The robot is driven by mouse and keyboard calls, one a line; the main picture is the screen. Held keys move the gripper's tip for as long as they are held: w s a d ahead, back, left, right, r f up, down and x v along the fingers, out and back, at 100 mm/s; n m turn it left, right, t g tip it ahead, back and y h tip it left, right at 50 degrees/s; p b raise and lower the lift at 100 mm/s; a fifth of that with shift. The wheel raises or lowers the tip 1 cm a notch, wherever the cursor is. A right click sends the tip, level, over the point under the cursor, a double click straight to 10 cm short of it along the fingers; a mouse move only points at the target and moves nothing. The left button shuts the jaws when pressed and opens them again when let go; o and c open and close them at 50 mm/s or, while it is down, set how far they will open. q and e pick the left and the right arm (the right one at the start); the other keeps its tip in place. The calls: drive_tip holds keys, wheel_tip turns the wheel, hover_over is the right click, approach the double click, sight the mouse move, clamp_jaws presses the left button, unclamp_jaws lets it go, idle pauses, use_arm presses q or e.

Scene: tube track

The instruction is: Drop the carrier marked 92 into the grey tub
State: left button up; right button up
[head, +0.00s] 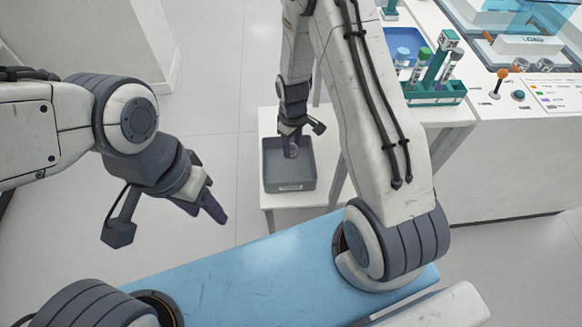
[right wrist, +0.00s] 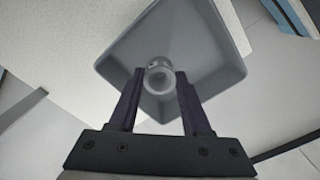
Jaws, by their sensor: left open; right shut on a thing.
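The grey tub (head: 271,186) stands on a low white table and also shows below my right gripper in the right wrist view (right wrist: 218,78). My right gripper (head: 291,150) points down over the tub. In the right wrist view it is shut on a clear, greyish round carrier (right wrist: 159,74), seen end-on between the fingertips. No number can be read on this carrier. How high it hangs above the tub floor is hard to tell. My left gripper (head: 212,208) is open and empty, out over the floor to the left.
A teal rack (head: 438,97) with several capped tubes and a blue tray (head: 408,42) stand on the white bench at right. An orange-topped lever (head: 501,76) is beside them. The low white table (head: 325,185) has bare top around the tub.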

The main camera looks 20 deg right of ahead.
drive_tip(key=o, duration=1)
drive_tip(key=shift+o, duration=0.2)
wheel_tip(320, 180, up, 10)
drive_tip(key=p, duration=0.3)
drive_tip(key=shift+r, duration=0.25)
drive_tip(key=s+a+r, duration=0.8)
drive_tip(key=a+r, duration=0.2)
drive_tip(key=r, duration=0.1)
drive_tip(key=s+a+r+n+y, duration=0.1)
drive_tip(key=s+a+r, duration=0.15)
drive_tip(key=s, duration=0.55)
drive_tip(key=s+a+r+n, duration=0.15)
drive_tip(key=s+r, duration=0.25)
drive_tip(key=s, duration=0.4)
wheel_tip(320, 180, up, 23)
drive_tip(key=m+p, duration=0.1)
drive_tip(key=p, duration=2.2)
drive_tip(key=shift+w+a+r, duration=0.15)
drive_tip(key=shift+w+r, duration=0.05)
